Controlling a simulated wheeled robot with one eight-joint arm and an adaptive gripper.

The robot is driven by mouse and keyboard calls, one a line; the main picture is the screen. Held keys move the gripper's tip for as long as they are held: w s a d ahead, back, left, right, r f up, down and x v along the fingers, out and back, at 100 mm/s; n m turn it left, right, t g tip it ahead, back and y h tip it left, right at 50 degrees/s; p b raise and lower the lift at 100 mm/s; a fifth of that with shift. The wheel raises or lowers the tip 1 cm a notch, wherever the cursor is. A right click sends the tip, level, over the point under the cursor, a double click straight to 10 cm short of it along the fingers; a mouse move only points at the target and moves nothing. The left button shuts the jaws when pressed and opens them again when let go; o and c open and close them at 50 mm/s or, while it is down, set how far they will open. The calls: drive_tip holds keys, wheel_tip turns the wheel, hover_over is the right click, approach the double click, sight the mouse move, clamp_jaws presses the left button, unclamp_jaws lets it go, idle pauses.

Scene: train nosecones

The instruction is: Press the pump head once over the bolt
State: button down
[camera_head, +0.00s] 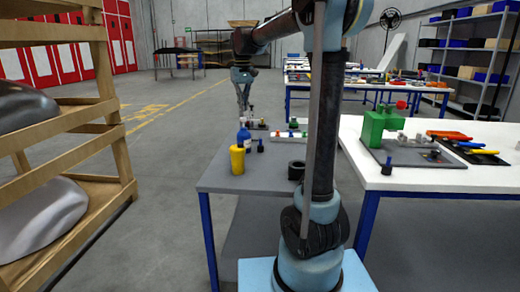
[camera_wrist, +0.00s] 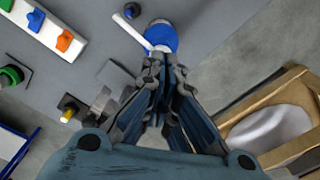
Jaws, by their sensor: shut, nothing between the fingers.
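A blue bottle (camera_head: 243,138) stands on the grey table, left of centre in the head view. The wrist view shows a round blue shape with a pale rim (camera_wrist: 162,37), which looks like the bottle from above. A white spout-like bar (camera_wrist: 130,29) reaches from it toward a small dark, blue-topped piece (camera_wrist: 132,11). That piece looks like the bolt (camera_head: 260,146) beside the bottle in the head view. My gripper (camera_head: 246,110) is shut and empty, pointing down close above the bottle; its fingertips (camera_wrist: 165,65) partly cover the blue shape. Contact with the pump head cannot be told.
A yellow cup (camera_head: 237,160) stands in front of the bottle near the table's left edge. A pale tray (camera_wrist: 55,25) with coloured knobs lies beyond. A wooden rack (camera_head: 110,120) stands left of the table.

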wheel_tip(320, 180, up, 4)
drive_tip(key=shift+r, duration=0.25)
idle(0.5)
